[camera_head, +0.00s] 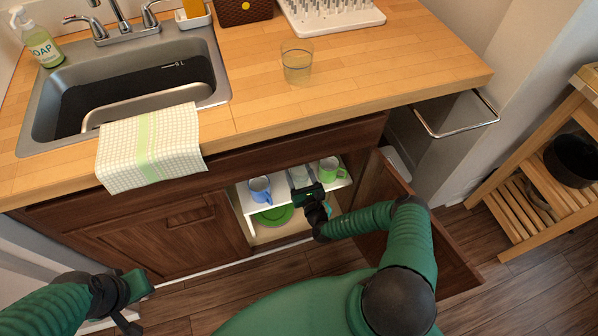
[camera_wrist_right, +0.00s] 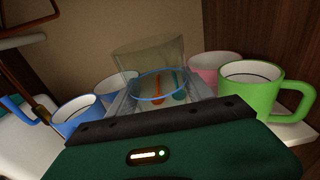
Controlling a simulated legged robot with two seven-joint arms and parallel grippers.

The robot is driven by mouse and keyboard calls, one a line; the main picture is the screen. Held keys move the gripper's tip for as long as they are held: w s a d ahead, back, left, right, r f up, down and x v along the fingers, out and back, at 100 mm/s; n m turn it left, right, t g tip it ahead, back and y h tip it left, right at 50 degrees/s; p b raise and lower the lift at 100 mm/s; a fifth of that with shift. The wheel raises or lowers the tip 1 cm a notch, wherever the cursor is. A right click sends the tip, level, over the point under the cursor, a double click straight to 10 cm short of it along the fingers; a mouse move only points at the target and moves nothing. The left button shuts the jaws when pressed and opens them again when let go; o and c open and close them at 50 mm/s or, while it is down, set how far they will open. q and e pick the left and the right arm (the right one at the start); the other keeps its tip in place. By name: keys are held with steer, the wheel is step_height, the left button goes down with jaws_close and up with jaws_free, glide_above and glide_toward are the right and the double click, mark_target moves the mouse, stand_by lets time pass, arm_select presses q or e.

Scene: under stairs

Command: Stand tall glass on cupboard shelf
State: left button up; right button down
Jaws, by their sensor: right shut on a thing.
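A clear glass with a blue ring (camera_wrist_right: 148,58) is between the fingers of my right gripper (camera_wrist_right: 160,97), which is shut on it. The glass looks nearly upright. In the head view my right gripper (camera_head: 304,192) reaches into the open cupboard at the white shelf (camera_head: 246,199), and the glass (camera_head: 298,176) shows just beyond it, between mugs. Whether its base touches the shelf is hidden by the gripper. My left gripper (camera_head: 135,288) is at the lower left, away from the cupboard; its jaw opening is unclear.
A blue mug (camera_head: 260,188) and a green mug (camera_head: 331,169) flank the glass; a pink mug (camera_wrist_right: 215,66) stands behind. Green plates (camera_head: 273,217) lie below the shelf. The open door (camera_head: 440,235) is right of my arm. Another glass (camera_head: 297,65) stands on the counter.

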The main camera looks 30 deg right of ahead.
mark_target(301, 170)
steer(key=w+d, duration=0.1)
steer(key=w+d+b, duration=0.1)
steer(key=d, duration=0.1)
steer(key=shift+w+f, duration=0.35)
step_height(301, 170, down, 3)
steer(key=shift+a+f+b, duration=0.15)
steer(key=shift+b, duration=0.95)
steer(key=shift+c, duration=2)
jaws_free()
